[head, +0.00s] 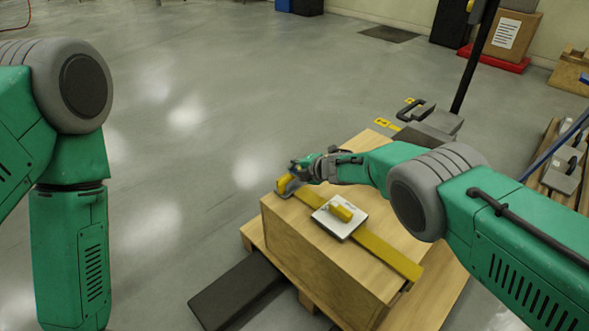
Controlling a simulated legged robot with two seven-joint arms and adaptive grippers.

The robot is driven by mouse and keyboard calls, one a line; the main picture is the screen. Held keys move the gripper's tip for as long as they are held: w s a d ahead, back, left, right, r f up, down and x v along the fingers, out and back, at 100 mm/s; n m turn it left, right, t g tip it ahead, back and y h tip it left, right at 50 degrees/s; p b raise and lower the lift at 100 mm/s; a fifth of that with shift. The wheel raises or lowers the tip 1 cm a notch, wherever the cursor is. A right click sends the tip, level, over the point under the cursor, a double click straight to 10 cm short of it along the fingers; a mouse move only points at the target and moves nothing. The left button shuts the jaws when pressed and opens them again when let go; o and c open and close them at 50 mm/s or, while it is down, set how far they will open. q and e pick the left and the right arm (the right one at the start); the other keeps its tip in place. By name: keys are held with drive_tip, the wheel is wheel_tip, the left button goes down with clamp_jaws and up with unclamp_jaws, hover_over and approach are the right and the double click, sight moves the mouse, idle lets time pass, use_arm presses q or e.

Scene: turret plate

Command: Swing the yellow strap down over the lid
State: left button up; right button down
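A yellow strap (388,254) lies diagonally across the top of a wooden box (318,253). A white square plate (333,226), perhaps the lid, sits mid-strap with a raised yellow block (341,213) on it. The strap shows on both sides of the plate and appears to pass under it. A raised yellow piece (286,184) stands at the strap's far left end. My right gripper (300,174) is at this piece, close to or touching it. Its fingers are too small and overlapped to tell whether they grip. My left arm hangs at the left; its gripper is out of view.
The box stands on a wooden pallet (252,232). A dark flat slab (234,290) lies on the floor at its front left. Grey handled parts (428,128) and a black post (474,62) are behind the box. More handled parts (562,172) lie at right. The left floor is clear.

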drive_tip(key=shift+s+f, duration=0.45)
drive_tip(key=shift+f, duration=0.3)
drive_tip(key=shift+w+r+p, duration=0.1)
drive_tip(key=shift+r+p, duration=0.3)
drive_tip(key=shift+r, duration=0.2)
wheel_tip(320, 180, up, 14)
drive_tip(key=s+d+p, duration=0.1)
drive_tip(key=d+p, duration=0.1)
drive_tip(key=p, duration=0.5)
drive_tip(key=s+d+f+m+g+h+p, duration=0.1)
drive_tip(key=s+d+f+m+h+p, duration=0.2)
drive_tip(key=s+d+m, duration=0.65)
drive_tip(key=s+d+f+m+g+h+p, duration=0.1)
drive_tip(key=s+d+f+m+h+p, duration=0.15)
drive_tip(key=s+d+f+m, duration=0.65)
drive_tip(key=s+d+r+m+g+p, duration=0.1)
drive_tip(key=s+d+r+m+g, duration=0.1)
drive_tip(key=s, duration=0.9)
drive_tip(key=s+d+r+m+g+h+p, duration=0.1)
drive_tip(key=s+d+r+m+p, duration=0.1)
drive_tip(key=s, duration=0.9)
drive_tip(key=s+d+r+m+g+h+p, duration=0.1)
drive_tip(key=s+d+r+m, duration=0.3)
drive_tip(key=s, duration=0.8)
wheel_tip(320, 180, up, 3)
drive_tip(key=shift+d+f+g+p, duration=0.15)
drive_tip(key=shift+d+g+p, duration=0.25)
drive_tip(key=shift+g, duration=0.4)
drive_tip(key=shift+h, duration=0.25)
